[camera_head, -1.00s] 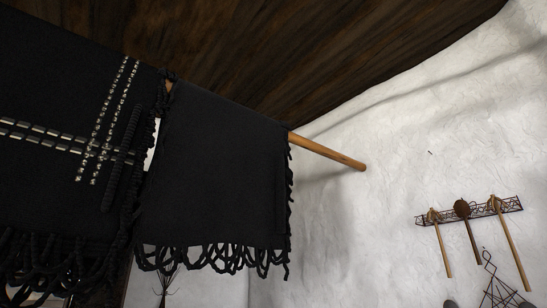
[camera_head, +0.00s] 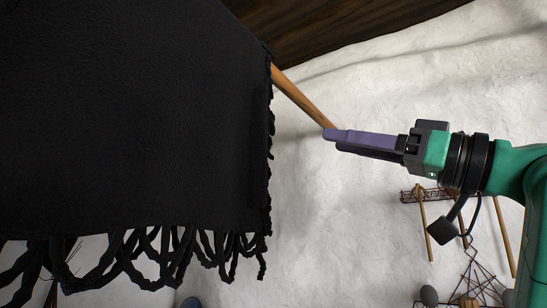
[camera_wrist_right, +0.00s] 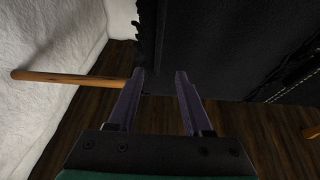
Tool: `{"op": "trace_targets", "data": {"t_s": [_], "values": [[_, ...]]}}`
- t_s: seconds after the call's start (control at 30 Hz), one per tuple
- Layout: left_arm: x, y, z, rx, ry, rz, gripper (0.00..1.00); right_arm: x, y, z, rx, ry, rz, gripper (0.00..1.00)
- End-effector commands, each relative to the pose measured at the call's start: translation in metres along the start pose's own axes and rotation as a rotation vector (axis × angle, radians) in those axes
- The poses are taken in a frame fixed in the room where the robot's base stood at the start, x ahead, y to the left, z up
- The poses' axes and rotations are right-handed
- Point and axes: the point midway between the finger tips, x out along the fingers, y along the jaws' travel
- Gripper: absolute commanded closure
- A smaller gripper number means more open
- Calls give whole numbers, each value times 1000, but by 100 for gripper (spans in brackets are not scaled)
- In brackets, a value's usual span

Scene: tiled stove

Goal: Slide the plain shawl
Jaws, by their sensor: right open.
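The plain black shawl (camera_head: 130,120) hangs over a wooden pole (camera_head: 300,95) and fills the left of the head view. Its knotted fringe hangs along the bottom, and its right edge is ragged. In the wrist view the plain shawl (camera_wrist_right: 215,40) lies ahead of the fingers, its edge near the left fingertip. My right gripper (camera_head: 328,135) comes in from the right, its purple fingers pointing left at the pole's free end, right of the shawl. In the wrist view the right gripper (camera_wrist_right: 160,72) is open, with a gap between its fingers. I cannot tell whether it touches anything. My left gripper is out of view.
A rack (camera_head: 410,195) with hanging wooden-handled tools is on the white wall (camera_head: 390,85) at right. A dark wooden ceiling (camera_head: 330,25) is above. In the wrist view, a shawl part with metallic stitching (camera_wrist_right: 295,85) shows at right.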

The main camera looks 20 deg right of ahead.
Motion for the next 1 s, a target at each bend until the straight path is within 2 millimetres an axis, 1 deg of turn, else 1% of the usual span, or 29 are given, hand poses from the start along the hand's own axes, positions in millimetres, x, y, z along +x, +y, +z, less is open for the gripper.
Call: {"op": "trace_targets", "data": {"t_s": [0.03, 0.07, 0.17, 0.27, 0.4, 0.5, 0.6, 0.73, 1.0], "values": [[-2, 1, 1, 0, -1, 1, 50, -1, -6, -5, -8, 3, -9, 50], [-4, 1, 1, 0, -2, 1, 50, 1, -7, -7, -10, 4, -11, 50], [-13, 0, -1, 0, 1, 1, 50, 17, -8, -8, -8, 1, -13, 50], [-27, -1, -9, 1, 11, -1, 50, 43, -8, -11, -7, 0, -13, 50], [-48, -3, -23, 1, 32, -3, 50, 82, -7, -12, -5, 1, -12, 50], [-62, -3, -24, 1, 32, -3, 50, 108, -7, -12, -6, 2, -11, 50], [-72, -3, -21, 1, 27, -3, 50, 128, -7, -10, -6, 3, -11, 50], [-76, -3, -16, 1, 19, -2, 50, 141, -7, -8, -9, 4, -9, 50], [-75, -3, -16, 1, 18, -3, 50, 143, -7, -5, -9, 5, -9, 50]]}}
